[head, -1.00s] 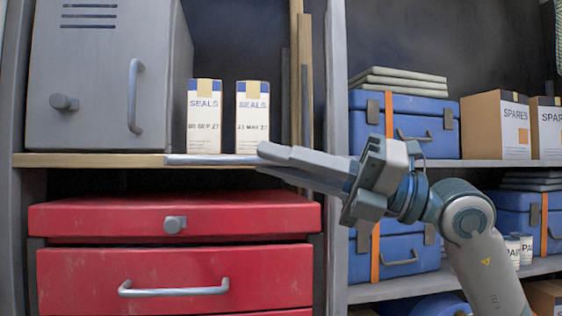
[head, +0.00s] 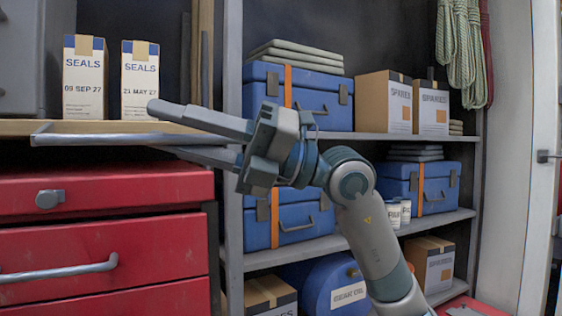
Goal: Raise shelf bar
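The shelf bar (head: 100,139) is a thin grey metal rail along the front of the shelf under the boxes, at the left of the head view. Its left end bends back toward the shelf edge, and its right part runs in behind my fingers. My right gripper (head: 153,128) comes from the right, with its fingers pointing left. One finger is above the bar and the other is below it, with a gap between them. Whether either finger touches the bar is unclear. My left gripper is out of view.
Two SEALS boxes (head: 85,78) stand on the wooden shelf (head: 14,128) behind the bar, beside a grey cabinet (head: 30,60). Red drawers (head: 120,245) are below. Blue cases (head: 325,103) and SPARES boxes (head: 385,100) fill the shelving to the right.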

